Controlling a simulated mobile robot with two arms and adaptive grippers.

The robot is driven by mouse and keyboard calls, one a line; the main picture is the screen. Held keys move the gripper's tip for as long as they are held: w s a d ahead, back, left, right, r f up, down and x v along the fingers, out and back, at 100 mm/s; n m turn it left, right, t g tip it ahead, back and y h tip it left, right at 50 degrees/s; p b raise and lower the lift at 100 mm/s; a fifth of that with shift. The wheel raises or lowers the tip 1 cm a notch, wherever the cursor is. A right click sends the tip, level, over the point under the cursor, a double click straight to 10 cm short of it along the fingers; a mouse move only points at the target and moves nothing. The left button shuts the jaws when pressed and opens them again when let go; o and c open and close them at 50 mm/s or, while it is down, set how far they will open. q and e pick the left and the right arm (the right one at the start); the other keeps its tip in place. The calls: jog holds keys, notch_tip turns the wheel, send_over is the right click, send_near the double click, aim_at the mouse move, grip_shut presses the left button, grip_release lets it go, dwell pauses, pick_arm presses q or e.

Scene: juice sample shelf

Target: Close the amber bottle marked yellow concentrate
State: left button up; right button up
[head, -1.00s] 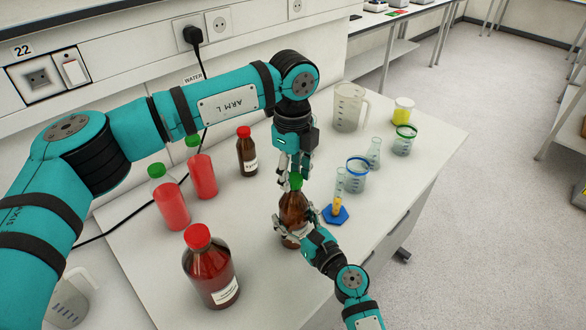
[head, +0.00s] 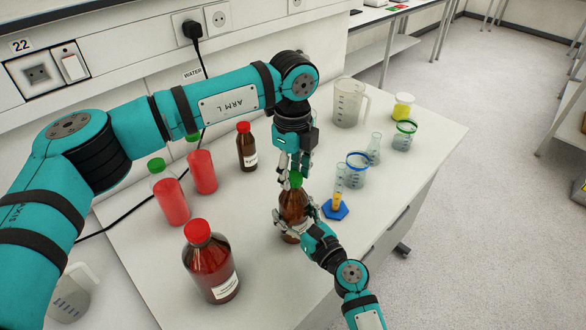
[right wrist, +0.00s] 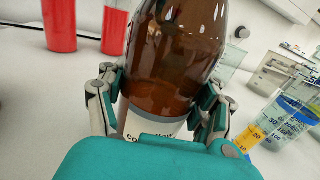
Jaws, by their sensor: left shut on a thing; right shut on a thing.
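The amber bottle (head: 291,204) stands upright on the bench. My right gripper (head: 291,222) is shut around its body from the front. In the right wrist view the brown bottle (right wrist: 178,55) fills the space between the fingers of the right gripper (right wrist: 162,105). Its white label is partly hidden, with only the letters "co" and a few more showing. A green cap (head: 296,180) is at the top of the bottle's neck. My left gripper (head: 295,170) points down from above and is shut on the cap. I cannot tell how tightly the cap sits.
A large red-capped amber bottle (head: 211,265) stands front left, a smaller one (head: 246,148) behind. Green-capped red bottles (head: 170,197) stand left. A blue-based cylinder (head: 336,209), blue-rimmed beaker (head: 356,170), flask (head: 374,150) and jug (head: 348,104) stand right. The front-right bench is clear.

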pick_arm(q)
jog(key=m, duration=1.3)
jog(key=shift+d+m, duration=0.1)
jog(key=shift+m, duration=0.3)
jog(key=m, duration=1.4)
jog(key=shift+m, duration=0.3)
jog(key=m, duration=0.4)
jog(key=shift+m, duration=0.4)
jog(key=m, duration=1.4)
jog(key=shift+f+m, duration=0.1)
jog(key=shift+m, duration=0.2)
jog(key=m, duration=0.6)
jog(key=o, duration=0.7)
jog(key=shift+s, duration=0.1)
